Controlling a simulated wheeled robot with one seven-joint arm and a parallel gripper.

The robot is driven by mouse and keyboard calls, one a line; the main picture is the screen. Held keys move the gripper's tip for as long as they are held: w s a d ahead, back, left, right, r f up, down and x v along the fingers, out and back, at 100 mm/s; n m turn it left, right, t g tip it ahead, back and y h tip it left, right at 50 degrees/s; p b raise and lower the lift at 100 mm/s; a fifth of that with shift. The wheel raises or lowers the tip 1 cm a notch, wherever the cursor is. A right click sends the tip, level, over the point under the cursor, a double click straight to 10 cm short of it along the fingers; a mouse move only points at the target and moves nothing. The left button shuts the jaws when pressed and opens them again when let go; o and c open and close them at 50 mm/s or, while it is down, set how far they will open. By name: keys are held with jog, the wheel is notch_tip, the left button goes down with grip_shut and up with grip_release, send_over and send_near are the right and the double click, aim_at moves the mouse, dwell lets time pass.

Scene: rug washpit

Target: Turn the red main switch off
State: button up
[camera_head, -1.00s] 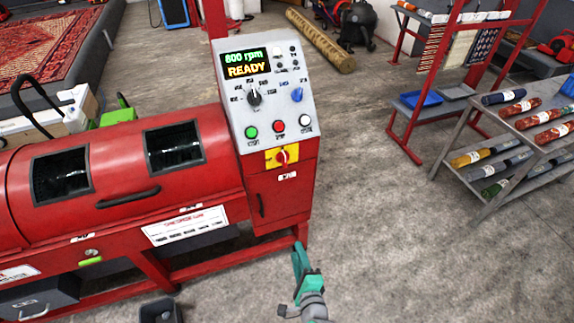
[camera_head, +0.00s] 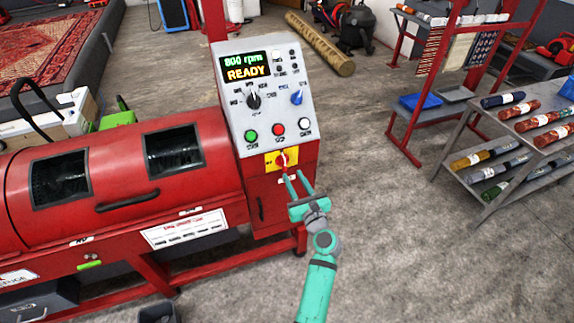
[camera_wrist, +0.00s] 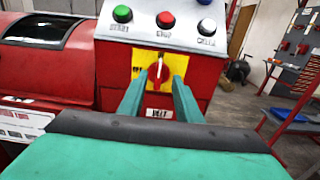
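The red main switch (camera_head: 282,159) sits on a yellow plate (camera_head: 271,167) on the front of the red machine's control cabinet, below the green, red and white buttons. Its handle stands about upright. In the wrist view the switch (camera_wrist: 158,68) shows between and beyond the fingertips. My gripper (camera_head: 298,175) is open, its two teal fingers reaching toward the switch from below and in front. I see nothing between the fingers; in the wrist view my gripper (camera_wrist: 159,84) has a clear gap. Whether a fingertip touches the plate I cannot tell.
The control panel (camera_head: 262,95) above reads "800 rpm READY" and carries a black knob and a blue knob. The red drum housing (camera_head: 110,175) extends left. A grey shelf rack (camera_head: 490,145) with rolled items stands right. The concrete floor between is clear.

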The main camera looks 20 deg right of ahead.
aim_at(285, 161)
jog(key=w, duration=0.7)
jog(key=shift+w+a, duration=0.15)
jog(key=shift+w, duration=0.15)
grip_shut()
